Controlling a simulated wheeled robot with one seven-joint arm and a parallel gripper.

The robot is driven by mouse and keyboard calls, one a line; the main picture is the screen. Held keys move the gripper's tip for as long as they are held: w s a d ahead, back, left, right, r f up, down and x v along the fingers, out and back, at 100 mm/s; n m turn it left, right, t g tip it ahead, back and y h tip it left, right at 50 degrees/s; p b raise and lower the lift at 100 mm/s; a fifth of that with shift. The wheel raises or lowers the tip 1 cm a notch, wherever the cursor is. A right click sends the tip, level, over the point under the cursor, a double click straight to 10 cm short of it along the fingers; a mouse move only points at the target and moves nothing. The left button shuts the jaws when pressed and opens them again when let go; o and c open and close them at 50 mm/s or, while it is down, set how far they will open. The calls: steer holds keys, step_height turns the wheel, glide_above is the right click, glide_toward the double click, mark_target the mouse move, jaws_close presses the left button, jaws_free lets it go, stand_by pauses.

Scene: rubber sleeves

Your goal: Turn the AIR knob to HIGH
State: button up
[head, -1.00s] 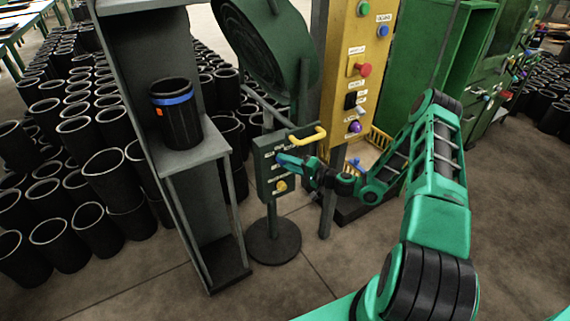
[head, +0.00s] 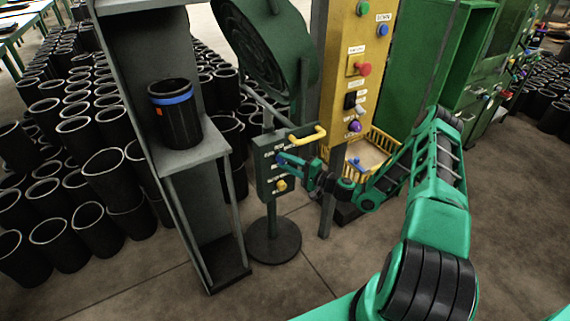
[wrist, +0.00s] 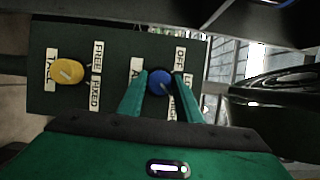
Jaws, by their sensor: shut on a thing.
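A dark green control box (head: 262,178) stands on a post in the head view. Its blue knob (wrist: 159,83) sits between my gripper's two fingers (wrist: 161,79) in the wrist view, and the fingers are shut on it. A pale mark on the knob points to the lower right in that view. Beside it are labels OFF (wrist: 180,57) and others partly hidden by the fingers, including one starting with A. A yellow knob (wrist: 67,71) with FREE and FIXED labels is to the left. In the head view my gripper (head: 284,160) reaches the box from the right.
A yellow handle bar (head: 306,137) projects above the box. A yellow panel (head: 350,30) with buttons and a yellow basket (head: 384,142) stand behind my arm. A grey stand (head: 190,158) holding a black sleeve (head: 174,118) is left of the box.

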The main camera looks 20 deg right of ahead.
steer(key=o, duration=1)
steer(key=shift+d+f, duration=0.1)
steer(key=shift+f, duration=0.15)
steer(key=shift+o, duration=0.2)
steer(key=shift+r, duration=0.1)
steer(key=shift+s, duration=0.1)
steer(key=v, duration=1)
steer(key=shift+s+d, duration=0.2)
